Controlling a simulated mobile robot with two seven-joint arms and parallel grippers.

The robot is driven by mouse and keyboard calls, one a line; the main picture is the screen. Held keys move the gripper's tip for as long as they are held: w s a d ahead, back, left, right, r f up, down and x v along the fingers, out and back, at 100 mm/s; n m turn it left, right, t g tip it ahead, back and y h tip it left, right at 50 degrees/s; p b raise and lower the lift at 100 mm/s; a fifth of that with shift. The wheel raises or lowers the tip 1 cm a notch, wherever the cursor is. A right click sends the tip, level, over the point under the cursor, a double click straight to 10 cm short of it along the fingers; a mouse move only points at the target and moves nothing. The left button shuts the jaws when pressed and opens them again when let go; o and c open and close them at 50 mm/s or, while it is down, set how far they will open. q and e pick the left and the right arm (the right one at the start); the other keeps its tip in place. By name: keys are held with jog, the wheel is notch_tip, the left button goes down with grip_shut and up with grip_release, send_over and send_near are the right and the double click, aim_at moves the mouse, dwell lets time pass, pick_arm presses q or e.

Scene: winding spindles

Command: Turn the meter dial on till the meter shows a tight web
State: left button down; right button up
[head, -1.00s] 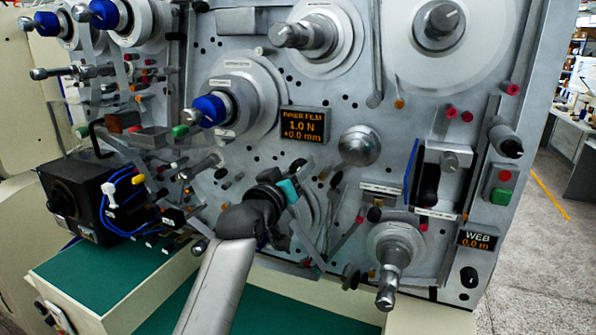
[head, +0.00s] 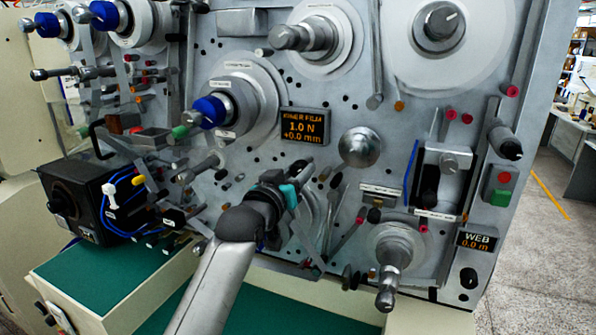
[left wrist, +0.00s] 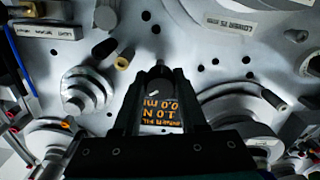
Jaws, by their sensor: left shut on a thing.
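The meter (head: 305,126) is a dark box with orange text on the grey machine face. It reads inner film, 1.0 N and +0.0 mm. In the left wrist view the meter (left wrist: 162,118) appears upside down between my fingers. My left gripper (head: 299,168) is just below the meter in the head view. It is shut in the left wrist view (left wrist: 160,72), with its fingertips around the dark meter dial (left wrist: 154,92), which has a small white mark. The dial is mostly hidden by the fingers. My right gripper is out of view.
A second display marked WEB (head: 476,241) reads 0.0 m at the lower right, with a black knob (head: 468,277) below. A silver dome (head: 359,146) and a blue-capped spindle (head: 210,110) flank the meter. Several pins and rollers crowd my gripper.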

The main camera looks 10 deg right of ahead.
pick_arm(q)
jog(key=m+p, duration=0.1)
jog(key=m, duration=0.4)
jog(key=shift+m, duration=0.3)
dwell(0.4)
jog(key=shift+c, duration=2.2)
grip_release()
jog(key=shift+s+a, duration=0.1)
jog(key=shift+a, duration=0.05)
jog(key=b+v, duration=0.1)
jog(key=v, duration=1.4)
jog(key=shift+b, duration=0.4)
